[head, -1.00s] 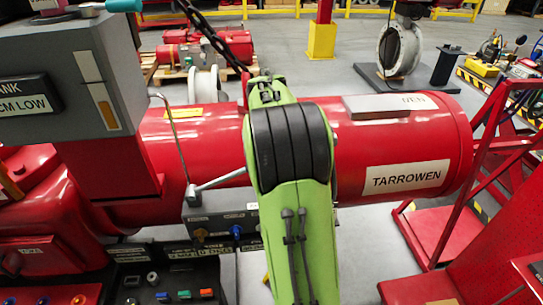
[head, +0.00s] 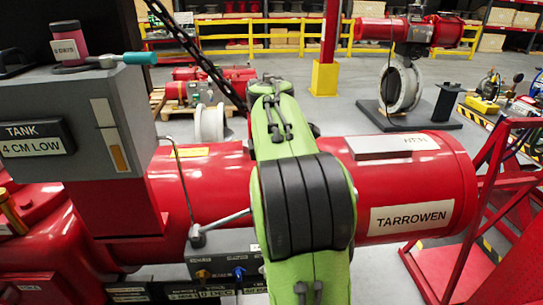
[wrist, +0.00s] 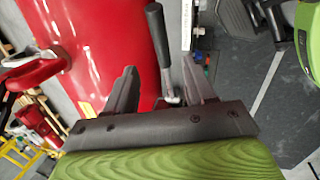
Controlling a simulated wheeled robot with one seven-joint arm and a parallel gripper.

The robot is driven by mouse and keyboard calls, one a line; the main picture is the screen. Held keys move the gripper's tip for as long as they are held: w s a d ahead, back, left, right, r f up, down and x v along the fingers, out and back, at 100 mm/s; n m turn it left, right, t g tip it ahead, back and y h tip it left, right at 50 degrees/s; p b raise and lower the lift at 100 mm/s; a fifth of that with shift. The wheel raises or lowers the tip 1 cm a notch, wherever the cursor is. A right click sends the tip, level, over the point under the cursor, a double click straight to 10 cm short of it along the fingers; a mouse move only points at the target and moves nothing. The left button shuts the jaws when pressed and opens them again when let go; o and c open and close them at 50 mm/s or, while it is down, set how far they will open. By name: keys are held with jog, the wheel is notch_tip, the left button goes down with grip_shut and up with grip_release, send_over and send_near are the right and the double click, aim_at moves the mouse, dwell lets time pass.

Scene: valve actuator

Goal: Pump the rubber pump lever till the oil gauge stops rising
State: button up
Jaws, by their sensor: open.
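The pump lever is a grey rod (head: 224,219) rising to the right from a pivot on a grey block (head: 222,266) in the head view. Its far end is hidden behind my arm. In the wrist view, its black rubber grip (wrist: 155,30) shows, and it runs down between my fingers. My gripper (wrist: 160,68) is open, with a finger on each side of the lever; I cannot tell whether either touches it. The head view does not show my gripper. The oil gauge (head: 110,136) is a pale upright strip with an orange lower part on the grey tank box (head: 142,110).
A label (head: 37,140) on the box reads TANK 4 CM LOW. A large red cylinder (head: 450,195) marked TARROWEN lies behind my arm. A thin bent rod (head: 184,185) stands above the pivot. A red frame (head: 500,190) stands at the right.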

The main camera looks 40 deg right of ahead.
jog(key=v, duration=0.4)
jog(key=shift+r, duration=0.25)
